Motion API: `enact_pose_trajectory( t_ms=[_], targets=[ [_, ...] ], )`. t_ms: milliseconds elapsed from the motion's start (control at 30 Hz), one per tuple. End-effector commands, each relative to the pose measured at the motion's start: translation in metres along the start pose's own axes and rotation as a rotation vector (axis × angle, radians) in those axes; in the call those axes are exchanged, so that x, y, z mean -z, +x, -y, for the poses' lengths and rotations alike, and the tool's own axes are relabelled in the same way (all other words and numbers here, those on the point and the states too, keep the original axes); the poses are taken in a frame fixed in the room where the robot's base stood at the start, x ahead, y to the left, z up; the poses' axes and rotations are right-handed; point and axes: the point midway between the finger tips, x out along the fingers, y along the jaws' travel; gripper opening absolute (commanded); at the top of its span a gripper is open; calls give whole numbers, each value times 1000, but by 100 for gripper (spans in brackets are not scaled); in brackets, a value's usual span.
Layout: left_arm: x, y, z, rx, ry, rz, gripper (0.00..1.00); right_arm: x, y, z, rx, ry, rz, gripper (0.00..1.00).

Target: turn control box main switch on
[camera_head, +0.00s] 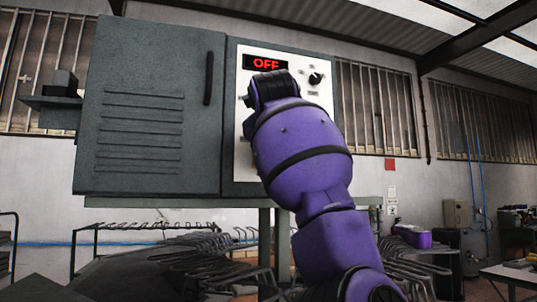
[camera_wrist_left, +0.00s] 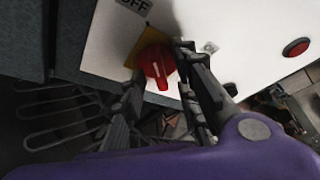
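The control box panel (camera_head: 310,115) is white, and its display (camera_head: 265,62) reads OFF in red. The main switch (camera_wrist_left: 156,66) shows in the left wrist view as a red round knob on a yellow plate (camera_wrist_left: 130,55), under an OFF label, its grip ridge running roughly up and down. My left gripper (camera_wrist_left: 158,68) is open, one finger at the knob's lower left and the other close along its right side. I cannot tell whether either finger touches it. In the head view my purple arm hides the switch and the gripper's fingertips. My right gripper is in neither view.
The box's grey door (camera_head: 150,115) with a black handle (camera_head: 209,78) is closed at the left. A black knob (camera_head: 315,78) sits on the panel's upper right. A red button (camera_wrist_left: 296,47) shows in the left wrist view. Metal racks (camera_head: 210,255) stand below the box.

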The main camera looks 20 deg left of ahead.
Motion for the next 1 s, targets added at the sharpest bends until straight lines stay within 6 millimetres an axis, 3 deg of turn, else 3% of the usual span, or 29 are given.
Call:
enact_pose_trajectory(
  t_ms=[200, 433, 1000],
  targets=[
    [0, 1, 0, 0, 0, 0, 28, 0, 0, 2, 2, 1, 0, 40],
    [0, 1, 0, -1, 0, -1, 0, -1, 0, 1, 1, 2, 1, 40],
    [1, 0, 1, -47, 112, -1, 0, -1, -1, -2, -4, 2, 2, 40]
  ],
)
